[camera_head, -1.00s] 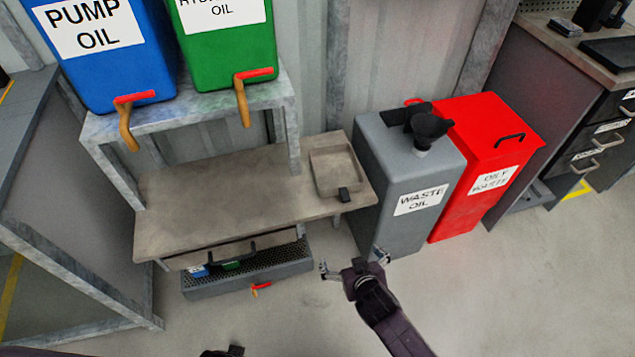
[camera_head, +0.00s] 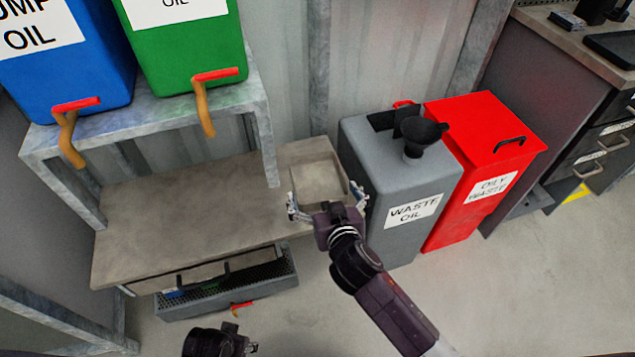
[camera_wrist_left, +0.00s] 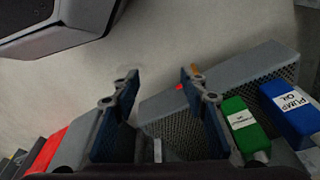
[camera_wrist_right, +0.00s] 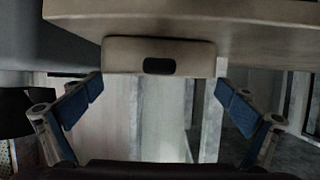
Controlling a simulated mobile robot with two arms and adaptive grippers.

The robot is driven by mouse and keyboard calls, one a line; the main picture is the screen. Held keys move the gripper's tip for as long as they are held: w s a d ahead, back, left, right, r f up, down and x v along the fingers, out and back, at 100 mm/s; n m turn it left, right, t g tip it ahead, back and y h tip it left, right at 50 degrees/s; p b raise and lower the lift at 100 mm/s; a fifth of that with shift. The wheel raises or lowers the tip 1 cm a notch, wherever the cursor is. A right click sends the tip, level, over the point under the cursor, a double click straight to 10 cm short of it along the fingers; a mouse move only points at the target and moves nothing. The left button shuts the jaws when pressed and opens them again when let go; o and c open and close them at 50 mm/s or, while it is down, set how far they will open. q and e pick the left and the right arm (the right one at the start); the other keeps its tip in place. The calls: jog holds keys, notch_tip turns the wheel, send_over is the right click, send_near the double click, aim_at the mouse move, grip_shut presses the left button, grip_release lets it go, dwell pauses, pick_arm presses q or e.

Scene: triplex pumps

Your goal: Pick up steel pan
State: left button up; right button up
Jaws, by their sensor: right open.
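The steel pan (camera_head: 319,180) is a shallow rectangular tray on the right end of the workbench. My right gripper (camera_head: 325,198) is open at the pan's near side, with one finger to each side of it in the head view. In the right wrist view the pan (camera_wrist_right: 190,53), with a dark handle or slot in its face, shows beyond and between the spread fingers (camera_wrist_right: 160,88). I cannot see either finger clearly touching it. My left gripper (camera_head: 235,345) is low at the bottom edge. Its fingers (camera_wrist_left: 160,88) are apart and empty in the left wrist view.
The workbench top (camera_head: 190,215) left of the pan is clear. Blue (camera_head: 70,65) and green (camera_head: 190,50) oil tanks stand on a shelf above it. A grey waste oil bin (camera_head: 400,180) and a red bin (camera_head: 485,160) stand right. A perforated lower tray (camera_head: 230,285) is below.

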aim_at(318, 187)
jog(key=b+x, duration=0.1)
jog(key=x, duration=0.3)
jog(key=shift+w+f, duration=0.2)
jog(key=shift+w, duration=0.1)
jog(key=shift+w+a+f, duration=0.1)
jog(key=shift+w+f, duration=0.1)
jog(key=shift+w, duration=0.35)
pick_arm(q)
jog(key=r, duration=0.2)
jog(key=w+r, duration=0.1)
jog(key=r, duration=0.1)
jog(key=shift+w+r, duration=0.1)
jog(key=shift+r, duration=0.05)
pick_arm(e)
jog(key=shift+c, duration=0.4)
pick_arm(q)
jog(key=shift+d, duration=0.1)
pick_arm(e)
jog(key=shift+r, duration=0.1)
jog(key=c, duration=1)
jog(key=shift+o, duration=0.2)
